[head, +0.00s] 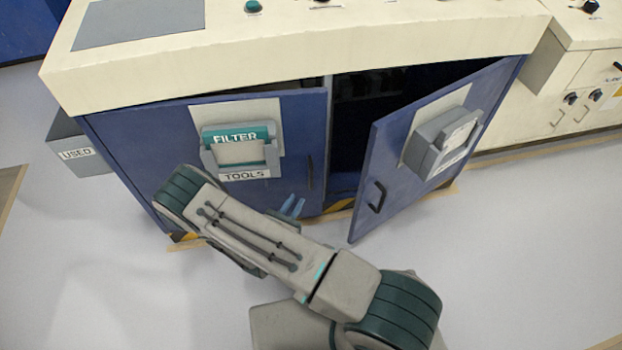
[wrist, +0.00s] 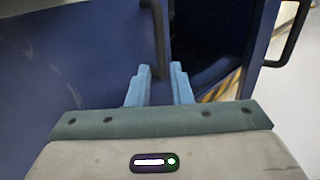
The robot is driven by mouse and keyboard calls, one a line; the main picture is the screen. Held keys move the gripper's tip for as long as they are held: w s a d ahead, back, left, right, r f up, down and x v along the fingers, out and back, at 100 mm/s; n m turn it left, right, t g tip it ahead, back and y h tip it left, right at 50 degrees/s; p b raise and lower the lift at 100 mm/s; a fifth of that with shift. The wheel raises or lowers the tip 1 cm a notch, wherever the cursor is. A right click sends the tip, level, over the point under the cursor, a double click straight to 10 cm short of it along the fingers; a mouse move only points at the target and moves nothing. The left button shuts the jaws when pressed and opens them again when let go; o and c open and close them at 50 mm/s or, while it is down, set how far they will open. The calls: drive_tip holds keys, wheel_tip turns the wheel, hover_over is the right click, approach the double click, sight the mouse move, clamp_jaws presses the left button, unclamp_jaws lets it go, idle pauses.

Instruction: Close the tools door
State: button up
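The tools door (head: 140,140) is the left blue door of the cabinet, with a label reading TOOLS under a teal box marked FILTER. It stands slightly ajar, its right edge out from the cabinet frame. Its dark handle (head: 310,172) is near that edge and also shows in the wrist view (wrist: 157,40). My gripper (head: 292,206) is low in front of the door's right part. In the wrist view its two blue fingers (wrist: 160,75) are apart with nothing between them, just below the handle. Whether a finger touches the door cannot be told.
The right blue door (head: 390,150) stands wide open toward me, with a grey box and a dark handle (head: 377,197). The cabinet's inside is dark. A grey bin labelled USED (head: 78,150) stands at the left. Grey floor is clear at front right.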

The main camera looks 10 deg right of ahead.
sight(310, 180)
drive_tip(key=b+x, duration=0.1)
drive_tip(key=x, duration=1)
